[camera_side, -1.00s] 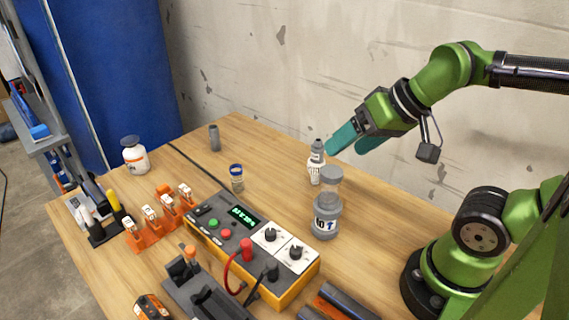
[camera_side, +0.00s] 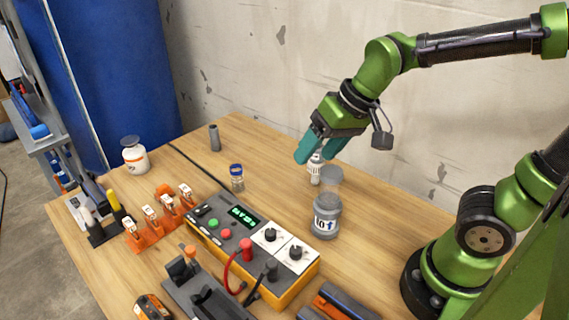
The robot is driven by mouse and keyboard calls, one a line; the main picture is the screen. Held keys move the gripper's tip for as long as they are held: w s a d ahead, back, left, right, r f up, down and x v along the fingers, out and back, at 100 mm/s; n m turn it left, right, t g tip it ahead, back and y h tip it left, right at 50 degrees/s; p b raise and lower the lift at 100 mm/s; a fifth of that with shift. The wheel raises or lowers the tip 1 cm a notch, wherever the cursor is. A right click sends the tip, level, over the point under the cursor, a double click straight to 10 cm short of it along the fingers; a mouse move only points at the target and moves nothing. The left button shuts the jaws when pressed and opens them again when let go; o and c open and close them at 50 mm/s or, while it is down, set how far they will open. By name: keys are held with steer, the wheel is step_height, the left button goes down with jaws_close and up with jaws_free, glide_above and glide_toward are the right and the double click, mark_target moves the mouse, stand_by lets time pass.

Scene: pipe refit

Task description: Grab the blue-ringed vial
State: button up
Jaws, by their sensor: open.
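The blue-ringed vial (camera_side: 237,178) stands upright on the wooden table, behind the control box. It is small and clear with a blue band at its top. My gripper (camera_side: 314,158) has teal fingers and is open, pointing down and to the left. It is to the right of the vial and well apart from it. The fingers overlap the top of a small white bottle (camera_side: 315,175) in this view; I cannot tell whether they touch it.
A grey jar (camera_side: 326,215) stands right of the vial, near the white bottle. The control box (camera_side: 255,245) with cables lies in front. A grey cylinder (camera_side: 214,138) stands behind the vial, and a white jar (camera_side: 135,156) stands at left. Table around the vial is clear.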

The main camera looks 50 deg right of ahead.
steer(key=w+a+f+n+g+h, duration=0.1)
steer(key=w+f, duration=0.2)
steer(key=w, duration=0.4)
steer(key=w+a+f+h, duration=0.1)
steer(key=w+f, duration=0.2)
steer(key=w, duration=0.5)
steer(key=h, duration=0.1)
glide_toward(235, 175)
steer(key=shift+t, duration=0.4)
steer(key=x, duration=0.4)
steer(key=d+x, duration=0.1)
steer(key=x, duration=0.2)
steer(key=shift+s, duration=0.15)
steer(key=shift+x, duration=2.7)
steer(key=shift+w+d+r, duration=0.15)
steer(key=shift+w, duration=0.05)
steer(key=c, duration=1.1)
